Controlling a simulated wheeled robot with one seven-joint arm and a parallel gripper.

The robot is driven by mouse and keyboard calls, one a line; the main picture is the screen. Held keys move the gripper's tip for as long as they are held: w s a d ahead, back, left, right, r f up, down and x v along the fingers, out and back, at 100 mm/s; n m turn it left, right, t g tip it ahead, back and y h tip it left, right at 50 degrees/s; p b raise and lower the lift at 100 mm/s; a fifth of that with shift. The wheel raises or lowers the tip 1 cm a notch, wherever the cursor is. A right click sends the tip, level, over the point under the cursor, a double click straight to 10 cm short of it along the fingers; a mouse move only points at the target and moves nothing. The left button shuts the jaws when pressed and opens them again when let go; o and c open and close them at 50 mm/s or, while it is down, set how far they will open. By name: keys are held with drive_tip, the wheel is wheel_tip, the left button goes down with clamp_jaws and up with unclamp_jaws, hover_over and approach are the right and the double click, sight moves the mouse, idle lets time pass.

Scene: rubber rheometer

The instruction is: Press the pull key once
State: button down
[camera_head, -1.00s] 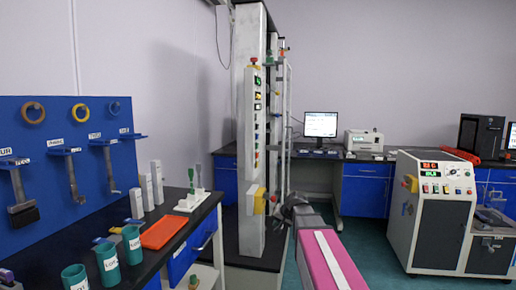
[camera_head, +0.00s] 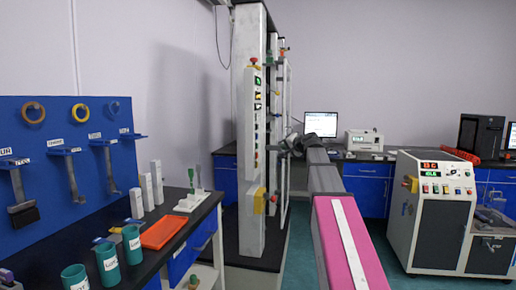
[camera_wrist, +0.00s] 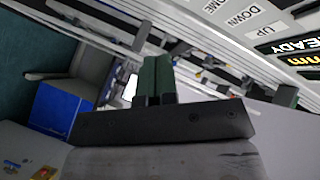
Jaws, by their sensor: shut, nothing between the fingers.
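The tall grey testing machine (camera_head: 250,150) stands at the centre of the head view. A narrow control panel (camera_head: 257,110) with small displays and coloured keys runs up its front. In the wrist view the panel (camera_wrist: 215,40) slants across the upper right, with labels HOME, DOWN and UP and a lit READY display (camera_wrist: 290,45). No PULL label is readable, so I cannot tell which key is the pull key. My gripper (camera_head: 287,146) is right of the panel in the head view. Its dark green fingers (camera_wrist: 155,62) are together and empty in the wrist view; contact with the panel is not visible.
A red emergency button (camera_head: 253,60) is above the panel, and a yellow box with a red knob (camera_head: 259,200) is below it. A bench with green cups (camera_head: 133,244) is at left. A white wheeled machine (camera_head: 432,210) stands at right, with floor between.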

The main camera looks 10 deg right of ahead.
sight(257, 146)
drive_tip(key=w+a, duration=0.2)
drive_tip(key=a, duration=0.6)
drive_tip(key=shift+w+a, duration=0.2)
drive_tip(key=shift+w, duration=0.15)
drive_tip(key=shift+a, duration=0.1)
idle(2.0)
drive_tip(key=shift+w+a, duration=0.15)
drive_tip(key=shift+a, duration=0.15)
